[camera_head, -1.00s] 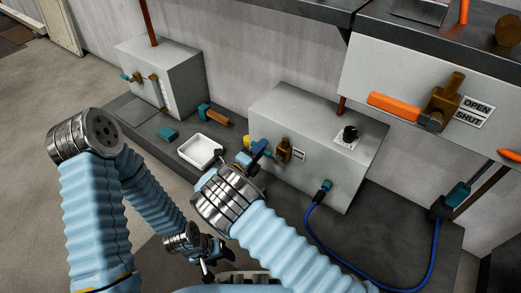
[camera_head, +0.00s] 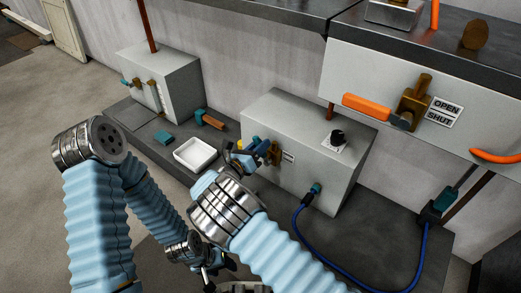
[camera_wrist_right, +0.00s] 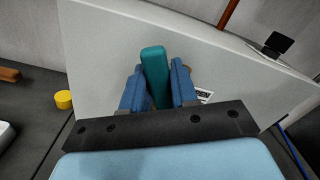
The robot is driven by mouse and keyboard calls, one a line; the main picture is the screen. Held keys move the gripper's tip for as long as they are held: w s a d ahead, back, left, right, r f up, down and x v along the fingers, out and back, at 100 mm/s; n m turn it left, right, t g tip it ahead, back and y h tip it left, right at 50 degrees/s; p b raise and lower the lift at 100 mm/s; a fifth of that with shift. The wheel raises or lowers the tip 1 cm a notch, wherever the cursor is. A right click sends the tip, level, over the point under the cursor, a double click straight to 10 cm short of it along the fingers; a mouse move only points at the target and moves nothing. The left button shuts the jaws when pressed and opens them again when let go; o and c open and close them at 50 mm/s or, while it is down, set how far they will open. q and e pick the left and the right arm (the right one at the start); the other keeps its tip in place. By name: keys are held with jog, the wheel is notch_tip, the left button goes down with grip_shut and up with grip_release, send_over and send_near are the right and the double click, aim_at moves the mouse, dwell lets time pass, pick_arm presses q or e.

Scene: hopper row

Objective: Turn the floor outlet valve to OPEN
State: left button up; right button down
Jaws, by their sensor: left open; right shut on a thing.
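The floor outlet valve has a brass body (camera_head: 275,153) on the front of the middle grey box, beside a small label plate (camera_head: 288,157). My right gripper (camera_head: 252,152) is at this valve. In the right wrist view its two blue fingers (camera_wrist_right: 158,88) are shut on the teal valve handle (camera_wrist_right: 154,68), which stands up between them. Part of the label, ending in "PEN" (camera_wrist_right: 204,96), shows beside the right finger. The fingers hide the handle's lower part. My left gripper (camera_head: 222,262) is low at the front, open and away from the boxes.
An upper hopper has an orange-handled valve (camera_head: 366,105) with an OPEN/SHUT plate (camera_head: 441,111). A white tray (camera_head: 194,154) lies on the dark plinth. A blue hose (camera_head: 302,237) loops at the right. A left grey box (camera_head: 172,80) has another valve. A yellow cap (camera_wrist_right: 64,99) is left of my right gripper.

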jog(key=m, duration=0.1)
jog(key=s+d+m, duration=0.1)
jog(key=m, duration=0.1)
jog(key=shift+s+d+r, duration=0.1)
jog(key=shift+d+r, duration=0.1)
jog(key=shift+s+d+m+b, duration=0.2)
jog(key=shift+d+m, duration=0.1)
jog(key=shift+m, duration=0.35)
jog(key=shift+s+d+m+b, duration=0.15)
jog(key=shift+s+d+m, duration=0.1)
jog(key=shift+m, duration=0.4)
jog(key=c, duration=1)
grip_release()
jog(key=shift+r, duration=0.1)
jog(key=shift+o, duration=0.2)
